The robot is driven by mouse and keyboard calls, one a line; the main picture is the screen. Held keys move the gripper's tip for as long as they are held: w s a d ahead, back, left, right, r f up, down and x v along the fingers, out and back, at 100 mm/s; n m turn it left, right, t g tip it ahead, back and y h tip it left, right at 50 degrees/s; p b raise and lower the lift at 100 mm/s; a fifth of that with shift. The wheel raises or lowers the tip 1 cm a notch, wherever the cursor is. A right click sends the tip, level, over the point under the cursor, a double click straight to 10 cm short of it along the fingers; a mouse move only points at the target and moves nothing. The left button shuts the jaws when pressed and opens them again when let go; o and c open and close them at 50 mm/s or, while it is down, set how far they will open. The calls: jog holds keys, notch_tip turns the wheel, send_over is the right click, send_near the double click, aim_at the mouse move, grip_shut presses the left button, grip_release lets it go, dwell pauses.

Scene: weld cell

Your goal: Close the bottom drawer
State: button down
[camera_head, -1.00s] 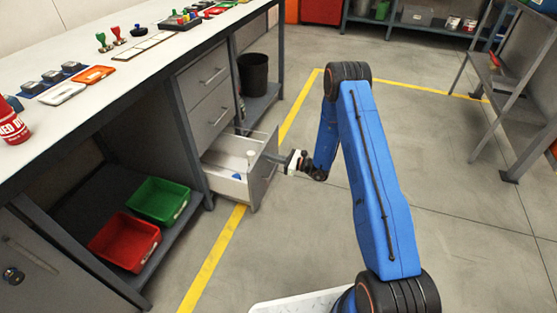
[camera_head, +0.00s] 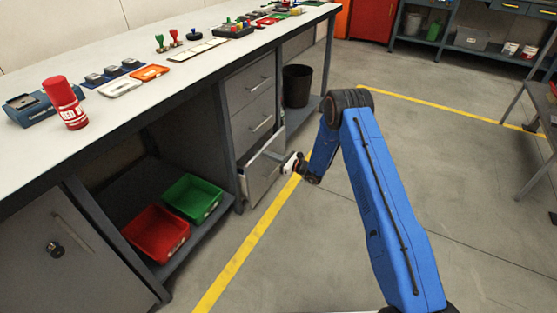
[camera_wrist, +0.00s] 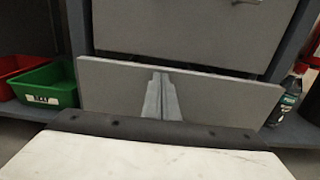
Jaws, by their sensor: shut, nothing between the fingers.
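The bottom drawer (camera_head: 262,176) of the grey cabinet is partly open, with a narrow strip of its inside showing above its front. Its grey front panel (camera_wrist: 225,92) spans the middle of the wrist view. My gripper (camera_head: 281,161) is at the outer side of this front, low beside the cabinet. In the wrist view my gripper's two fingers (camera_wrist: 161,78) are together and empty, pointing at the panel. Their tips appear to be against or very close to it; exact contact cannot be told.
Two closed drawers (camera_head: 252,82) sit above. Red (camera_head: 156,232) and green (camera_head: 192,198) bins stand on the low shelf left of the cabinet. A black waste bin (camera_head: 297,86) stands beyond it. The floor (camera_head: 300,255) in front is clear.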

jog(key=x, duration=0.6)
jog(key=shift+w+a, duration=0.25)
jog(key=shift+a, duration=0.05)
